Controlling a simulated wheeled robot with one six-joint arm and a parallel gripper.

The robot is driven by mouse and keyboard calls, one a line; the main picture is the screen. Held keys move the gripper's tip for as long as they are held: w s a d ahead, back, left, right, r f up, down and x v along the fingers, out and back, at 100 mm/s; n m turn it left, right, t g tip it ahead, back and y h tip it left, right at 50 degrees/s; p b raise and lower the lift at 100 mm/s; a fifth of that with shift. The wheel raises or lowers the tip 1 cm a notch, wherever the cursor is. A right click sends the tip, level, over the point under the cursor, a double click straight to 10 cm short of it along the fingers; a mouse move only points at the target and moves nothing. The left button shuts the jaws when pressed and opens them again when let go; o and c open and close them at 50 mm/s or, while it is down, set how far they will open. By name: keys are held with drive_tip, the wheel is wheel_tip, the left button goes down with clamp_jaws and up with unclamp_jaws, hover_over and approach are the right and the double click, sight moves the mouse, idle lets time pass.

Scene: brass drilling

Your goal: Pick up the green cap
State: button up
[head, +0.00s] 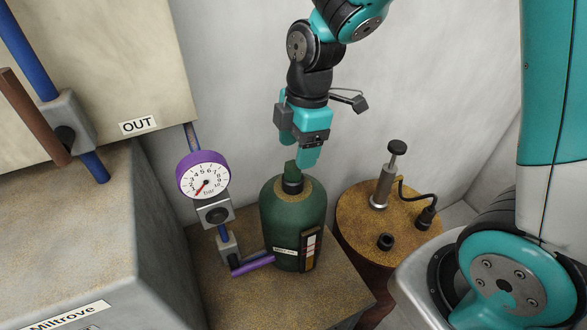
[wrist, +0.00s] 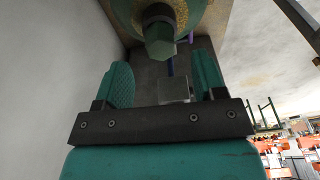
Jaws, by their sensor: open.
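The green cap (head: 291,168) is a small hexagonal piece on the dark neck of a green bottle (head: 283,215), which stands upright on the brown-topped stand. In the wrist view the cap (wrist: 160,50) shows near the top middle, between and just beyond the fingertips. My gripper (head: 303,160) hangs from above, with one teal finger close to the cap's right side in the head view. In the wrist view my gripper (wrist: 163,68) has both fingers wide apart and nothing between them. Whether a finger touches the cap cannot be told.
A purple-rimmed gauge (head: 204,176) with pipework stands left of the bottle. A round brown-topped drum (head: 358,240) at the right bears a pump-like handle (head: 385,180) and a small dark ring (head: 386,241). A grey wall lies close behind. The stand's front top (head: 270,305) is clear.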

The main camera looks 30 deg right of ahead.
sight(293, 165)
drive_tip(key=shift+a+f+p, duration=0.25)
drive_tip(key=shift+f+p, duration=0.25)
drive_tip(key=shift+f, duration=0.8)
drive_tip(key=shift+a+f+p, duration=0.25)
drive_tip(key=shift+f+p, duration=0.2)
drive_tip(key=shift+f, duration=0.85)
drive_tip(key=c, duration=1)
wheel_tip(293, 165, up, 20)
drive_tip(key=b, duration=0.2)
drive_tip(key=shift+b, duration=0.4)
